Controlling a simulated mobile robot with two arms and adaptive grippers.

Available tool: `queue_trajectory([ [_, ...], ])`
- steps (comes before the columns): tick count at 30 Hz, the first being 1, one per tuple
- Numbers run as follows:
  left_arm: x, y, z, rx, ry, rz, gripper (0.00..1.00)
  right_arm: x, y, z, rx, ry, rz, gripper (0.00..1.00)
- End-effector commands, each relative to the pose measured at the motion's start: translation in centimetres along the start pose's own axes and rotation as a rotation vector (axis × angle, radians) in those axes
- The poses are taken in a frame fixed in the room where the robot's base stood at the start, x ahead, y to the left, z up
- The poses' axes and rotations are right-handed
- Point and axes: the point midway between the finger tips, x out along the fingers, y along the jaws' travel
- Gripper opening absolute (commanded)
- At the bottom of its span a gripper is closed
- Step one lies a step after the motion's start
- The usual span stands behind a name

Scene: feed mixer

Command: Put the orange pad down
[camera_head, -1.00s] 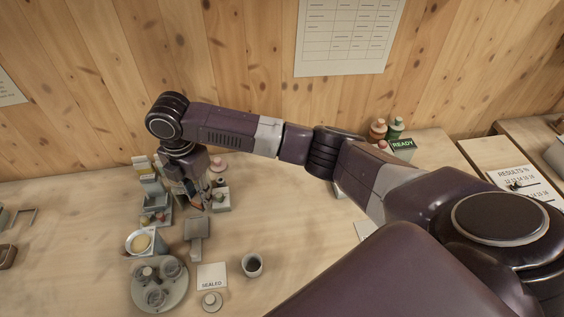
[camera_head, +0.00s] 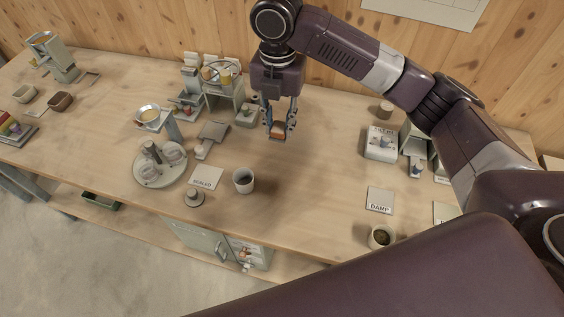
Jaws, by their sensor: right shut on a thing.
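My right gripper (camera_head: 278,122) comes down over the wooden table (camera_head: 318,160), its two fingers pointing down. It is shut on the orange pad (camera_head: 278,129), which shows as a small orange-brown block between the fingertips. The pad is just right of the grey stands at the table's back. I cannot tell whether its underside touches the table. My left gripper is not in view.
A dark-filled cup (camera_head: 243,181), the SEALED card (camera_head: 206,178) and a round tray (camera_head: 160,178) of jars stand nearer the front. The DAMP card (camera_head: 380,200) and a white box (camera_head: 381,143) lie to the right. The table between is clear.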

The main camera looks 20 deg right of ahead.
Motion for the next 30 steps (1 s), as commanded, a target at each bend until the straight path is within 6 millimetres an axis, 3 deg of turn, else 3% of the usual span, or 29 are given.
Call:
queue_trajectory([
  [4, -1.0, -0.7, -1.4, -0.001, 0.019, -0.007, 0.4, 4.0, -0.1, -0.1, 0.002, 0.004, -0.005, 0.04],
  [10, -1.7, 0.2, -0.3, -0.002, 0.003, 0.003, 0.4, 8.3, -0.1, -0.1, 0.002, 0.002, -0.001, 0.04],
  [16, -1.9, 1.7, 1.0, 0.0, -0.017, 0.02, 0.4, 10.2, 0.0, 0.0, 0.001, 0.001, -0.001, 0.04],
  [24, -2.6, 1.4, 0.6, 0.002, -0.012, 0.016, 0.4, 13.8, 0.0, 0.0, 0.002, -0.001, -0.001, 0.04],
  [30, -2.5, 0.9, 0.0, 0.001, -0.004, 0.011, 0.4, 14.3, 0.0, 0.0, 0.001, -0.002, 0.001, 0.04],
])
